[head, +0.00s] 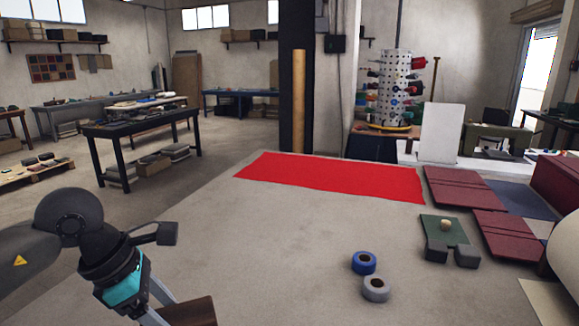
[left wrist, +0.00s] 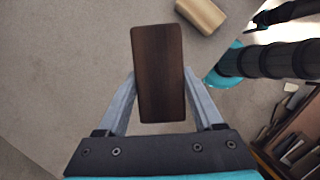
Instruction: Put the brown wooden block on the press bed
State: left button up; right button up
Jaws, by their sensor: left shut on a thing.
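The brown wooden block (head: 192,313) is at the bottom edge of the head view, partly cut off. In the left wrist view the dark brown block (left wrist: 158,45) stands lengthwise between the fingers. My left gripper (left wrist: 159,78) is shut on it, one finger on each long side. My right gripper is not in view.
A blue tape roll (head: 364,262) and a grey one (head: 376,289) stand mid-table. A red cloth (head: 330,178) lies at the back. Dark red boards (head: 466,190) lie at the right. A tan wooden piece (left wrist: 202,14) shows in the left wrist view. The table's left-middle is clear.

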pick_arm(q)
jog(key=m+g, duration=0.1)
jog(key=m, duration=0.1)
jog(key=s+d+f+m, duration=0.1)
jog(key=m, duration=0.1)
jog(key=m+g, duration=0.1)
jog(key=m, duration=0.1)
jog(key=shift+s+d+f+g+b, duration=0.2)
jog(key=shift+s+f+g+b, duration=0.1)
jog(key=shift+f+b, duration=0.1)
pick_arm(e)
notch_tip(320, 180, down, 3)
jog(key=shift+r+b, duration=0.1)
jog(key=shift+b, duration=0.85)
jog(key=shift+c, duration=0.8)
pick_arm(q)
jog(key=s+m+g+y, duration=0.1)
jog(key=m, duration=0.4)
jog(key=s+d+f+m+g+y, duration=0.1)
jog(key=m, duration=0.5)
jog(key=s+f+m+g+y, duration=0.1)
jog(key=m+y, duration=0.1)
jog(key=m, duration=0.3)
jog(key=shift+s+d+f+m+g, duration=0.2)
jog(key=shift+s+f+m+g, duration=0.1)
jog(key=shift+s+m, duration=0.1)
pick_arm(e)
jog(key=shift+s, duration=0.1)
